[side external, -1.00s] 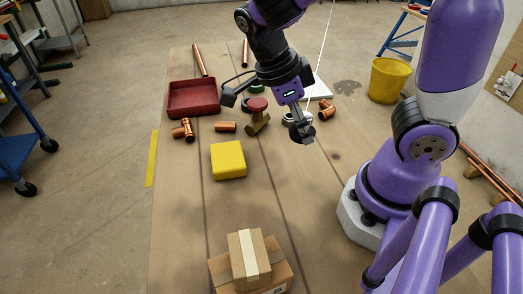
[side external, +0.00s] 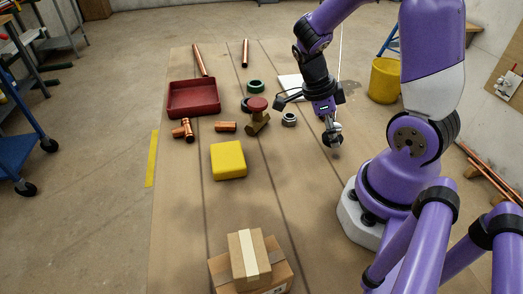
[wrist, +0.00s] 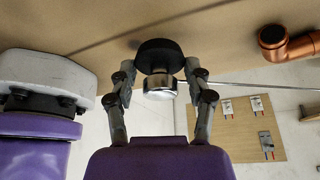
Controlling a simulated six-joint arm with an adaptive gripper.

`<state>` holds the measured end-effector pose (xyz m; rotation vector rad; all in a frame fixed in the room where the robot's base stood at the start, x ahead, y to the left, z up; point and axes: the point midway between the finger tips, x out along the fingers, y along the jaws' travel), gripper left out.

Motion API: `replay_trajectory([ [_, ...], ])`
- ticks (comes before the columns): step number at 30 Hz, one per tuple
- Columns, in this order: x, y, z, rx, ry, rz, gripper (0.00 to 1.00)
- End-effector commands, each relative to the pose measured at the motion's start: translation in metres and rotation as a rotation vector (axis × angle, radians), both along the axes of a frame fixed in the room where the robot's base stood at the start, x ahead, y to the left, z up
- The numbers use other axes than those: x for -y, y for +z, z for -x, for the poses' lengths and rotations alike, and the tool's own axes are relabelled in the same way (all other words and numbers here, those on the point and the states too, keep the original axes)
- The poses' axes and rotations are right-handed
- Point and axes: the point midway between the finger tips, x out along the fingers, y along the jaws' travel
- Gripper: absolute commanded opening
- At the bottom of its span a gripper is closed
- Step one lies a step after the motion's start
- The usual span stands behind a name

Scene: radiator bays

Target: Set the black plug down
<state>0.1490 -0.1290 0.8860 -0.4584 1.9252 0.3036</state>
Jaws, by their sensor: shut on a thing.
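The black plug (wrist: 158,55) has a wide black head and a shiny metal end, and it sits between my fingers in the wrist view. My gripper (wrist: 160,84) is shut on it. In the side view my gripper (side external: 332,139) points down over the right part of the brown board (side external: 300,200), in front of my base. The plug is small there and mostly covered by the fingers. The black head faces the board surface, very close to it; I cannot tell if it touches.
A grey ring fitting (side external: 289,119) stands left of my gripper. A copper elbow (wrist: 285,44) is nearby. The board's front right is clear.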

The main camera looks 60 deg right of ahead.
Motion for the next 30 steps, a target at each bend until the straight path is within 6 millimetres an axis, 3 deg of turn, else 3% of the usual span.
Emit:
replay_trajectory([
  [4, 0.0, -0.018, 0.0, -0.003, -0.001, -0.001, 0.18],
  [14, 0.0, -0.021, 0.0, 0.0, 0.0, 0.0, 0.18],
  [15, 0.0, -0.022, 0.0, 0.0, 0.0, 0.0, 0.64],
  [17, 0.0, -0.022, -0.001, 0.001, 0.0, 0.0, 0.88],
  [30, 0.0, -0.019, -0.001, 0.002, 0.0, 0.002, 0.88],
])
